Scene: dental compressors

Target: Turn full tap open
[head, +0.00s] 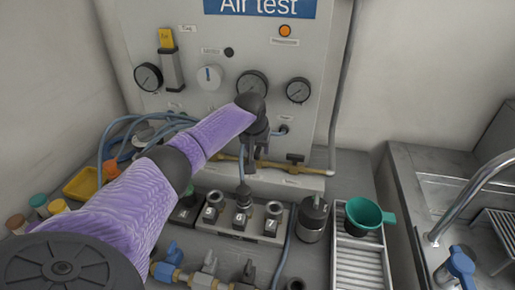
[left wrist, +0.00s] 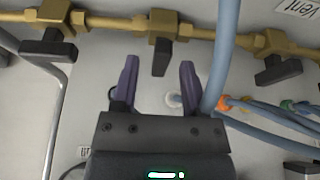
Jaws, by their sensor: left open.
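A brass pipe (left wrist: 110,22) crosses the top of the left wrist view and carries three taps with black handles. The middle tap (left wrist: 161,56) has its handle pointing down, across the pipe. The left tap (left wrist: 48,47) and right tap (left wrist: 278,72) have handles lying roughly along the pipe. I cannot read which tap is labelled full. My left gripper (left wrist: 158,78) is open, its fingers on either side of the middle handle's lower end, with no contact visible. In the head view, my left gripper (head: 258,132) is at the panel, partly hiding the pipe; one tap (head: 295,158) shows right of it.
A grey-blue hose (left wrist: 224,60) runs close beside the right finger in the wrist view. The panel (head: 225,75) has gauges and a knob. Numbered fittings (head: 240,218) stand below. A green cup (head: 366,214) and a sink faucet (head: 470,195) are to the right.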

